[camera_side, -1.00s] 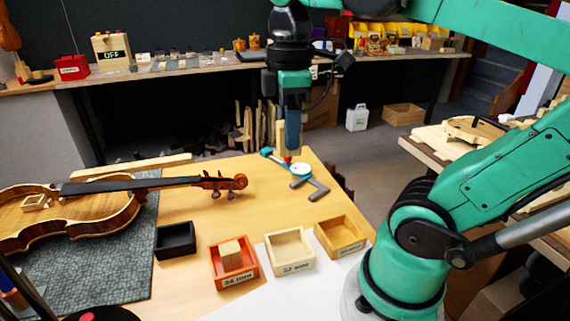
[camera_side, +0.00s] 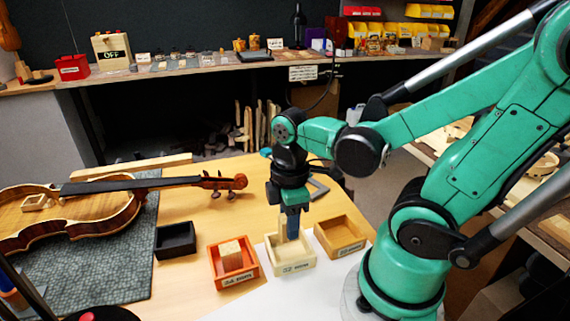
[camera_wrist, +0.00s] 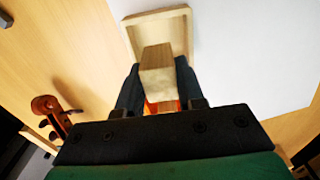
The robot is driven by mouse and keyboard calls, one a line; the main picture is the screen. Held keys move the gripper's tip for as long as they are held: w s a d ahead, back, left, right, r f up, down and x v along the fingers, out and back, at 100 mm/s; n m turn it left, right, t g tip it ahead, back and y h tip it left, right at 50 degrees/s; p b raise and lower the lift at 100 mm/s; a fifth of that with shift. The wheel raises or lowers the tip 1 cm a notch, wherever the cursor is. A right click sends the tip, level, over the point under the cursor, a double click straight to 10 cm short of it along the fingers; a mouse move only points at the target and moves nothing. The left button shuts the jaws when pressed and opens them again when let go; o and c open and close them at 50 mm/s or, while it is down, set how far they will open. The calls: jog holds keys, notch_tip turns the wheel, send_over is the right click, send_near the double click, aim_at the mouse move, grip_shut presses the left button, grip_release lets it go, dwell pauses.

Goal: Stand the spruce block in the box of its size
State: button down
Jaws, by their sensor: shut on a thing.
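My gripper (camera_side: 291,228) is shut on a pale spruce block (camera_side: 282,231). In the wrist view the block (camera_wrist: 157,60) sits between the dark fingers. It is upright over the cream box (camera_side: 291,268), near its back wall. I cannot tell whether its lower end is inside the rim. The cream box (camera_wrist: 160,14) shows beyond the block in the wrist view. An orange box (camera_side: 234,277) to the left holds another pale block (camera_side: 230,250). A tan wooden box (camera_side: 341,248) on the right is empty.
A black tray (camera_side: 175,249) stands left of the orange box. A violin (camera_side: 105,210) lies on the grey mat (camera_side: 105,270), its scroll reaching over the table. A white sheet lies in front of the boxes. Bare wooden table (camera_side: 240,215) lies behind them.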

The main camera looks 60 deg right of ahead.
jog(key=shift+f, duration=2.2)
jog(key=c, duration=0.8)
grip_release()
jog(key=shift+r, duration=0.15)
notch_tip(320, 180, up, 11)
jog(key=shift+r, duration=0.2)
jog(key=w+a+m+t, duration=0.1)
jog(key=w+m+t, duration=0.1)
jog(key=m, duration=0.1)
jog(key=w+a+m+t, duration=0.1)
jog(key=w+m+t, duration=0.1)
jog(key=w+m, duration=0.1)
jog(key=w+a+m+t, duration=0.1)
jog(key=w+m+t, duration=0.1)
jog(key=t, duration=0.1)
jog(key=shift+w+f+m, duration=0.1)
jog(key=shift+w+m, duration=0.1)
jog(key=shift+m, duration=0.2)
